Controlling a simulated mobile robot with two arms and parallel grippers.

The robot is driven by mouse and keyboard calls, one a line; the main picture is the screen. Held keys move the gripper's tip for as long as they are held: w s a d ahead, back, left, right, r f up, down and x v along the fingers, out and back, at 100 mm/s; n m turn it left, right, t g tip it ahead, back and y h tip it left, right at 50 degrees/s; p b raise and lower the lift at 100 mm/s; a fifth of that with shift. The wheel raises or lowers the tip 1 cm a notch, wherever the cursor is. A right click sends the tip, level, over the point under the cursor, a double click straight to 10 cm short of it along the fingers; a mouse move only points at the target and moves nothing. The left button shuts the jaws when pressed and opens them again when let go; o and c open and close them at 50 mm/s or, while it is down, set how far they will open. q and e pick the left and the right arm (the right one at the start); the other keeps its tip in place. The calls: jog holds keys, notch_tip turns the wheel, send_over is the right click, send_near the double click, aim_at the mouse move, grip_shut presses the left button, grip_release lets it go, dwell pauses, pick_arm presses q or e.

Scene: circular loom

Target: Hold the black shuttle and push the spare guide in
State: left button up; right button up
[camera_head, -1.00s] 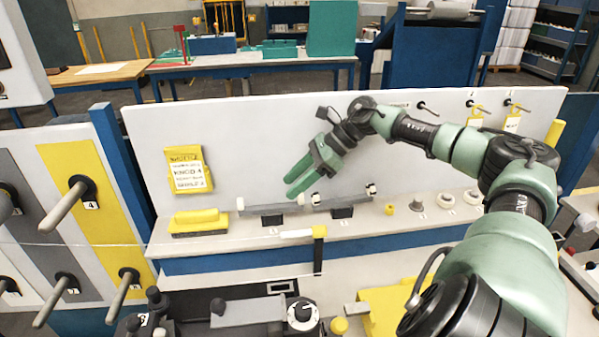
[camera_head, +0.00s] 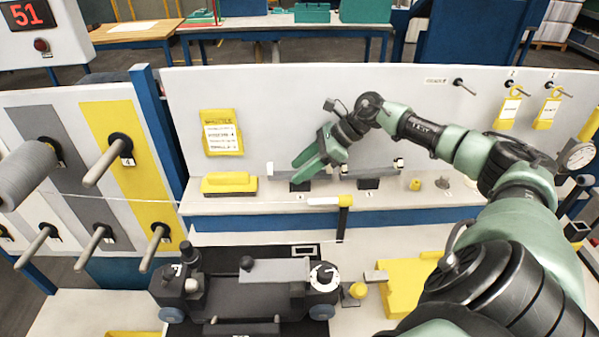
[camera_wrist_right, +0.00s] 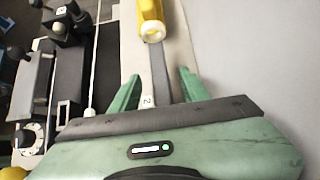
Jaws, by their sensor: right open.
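The black shuttle (camera_head: 240,290) sits at the front of the head view, with a dial at its right end and blue wheels. Two grey bar-like guides rest on black blocks on the white shelf; the right guide (camera_head: 370,170) lies clear of my gripper. My right gripper (camera_head: 307,163) is open over the left guide, which it partly covers. In the right wrist view my open fingers (camera_wrist_right: 158,88) stand either side of this grey guide (camera_wrist_right: 159,65), near a label "2". I cannot tell how far above it they are. My left gripper is not in view.
A yellow block-like tool (camera_head: 228,184) lies left of the guides; it also shows in the right wrist view (camera_wrist_right: 150,22). A yellow-topped post (camera_head: 344,210) stands at the shelf front. A white back panel (camera_head: 270,105) rises behind. Pegs (camera_head: 105,160) stick out at left.

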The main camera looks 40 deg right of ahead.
grip_shut()
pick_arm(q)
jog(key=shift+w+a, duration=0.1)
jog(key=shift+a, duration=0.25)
pick_arm(e)
jog(key=shift+r, duration=0.1)
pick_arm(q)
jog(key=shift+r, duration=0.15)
pick_arm(e)
jog(key=shift+r, duration=0.5)
pick_arm(q)
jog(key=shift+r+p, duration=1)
jog(key=shift+p, duration=0.1)
pick_arm(e)
jog(key=shift+r, duration=2.4)
